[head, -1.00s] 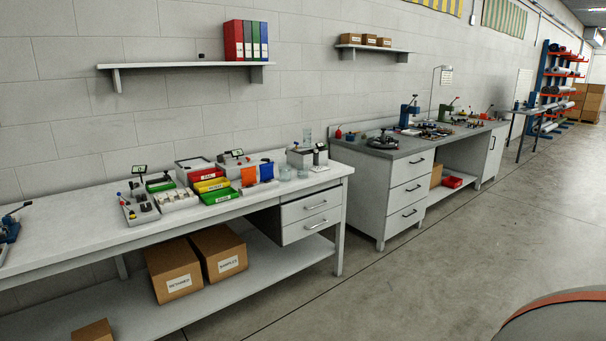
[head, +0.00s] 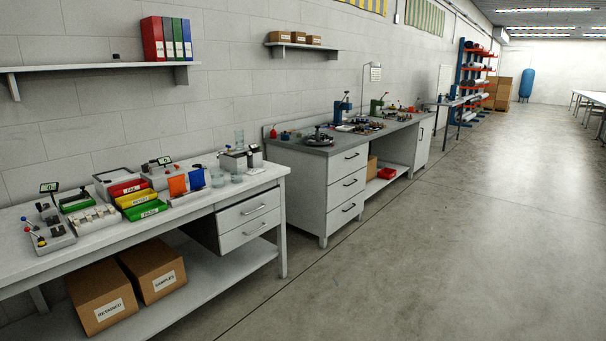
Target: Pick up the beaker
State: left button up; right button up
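A tall clear glass vessel (head: 239,139), which looks like a beaker, stands upright at the back right of the white bench (head: 190,232). Its lower part is partly hidden by a white boxy device (head: 234,161). Two low clear glass dishes or small beakers, a left one (head: 217,179) and a right one (head: 236,178), sit in front of that device. They are too small for me to tell which kind of vessel each is. Neither of my grippers shows in the head view.
Red, yellow and green bins (head: 140,199) and orange and blue panels (head: 178,185) stand left of the glassware. Cartons (head: 152,268) sit on the lower shelf. A second grey bench (head: 345,150) stands beyond. The floor (head: 420,260) at right is clear.

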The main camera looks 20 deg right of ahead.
aim_at(236, 173)
jog(key=i+z, duration=0.5)
jog(key=i+j+z, duration=0.2)
jog(key=i+z, duration=0.3)
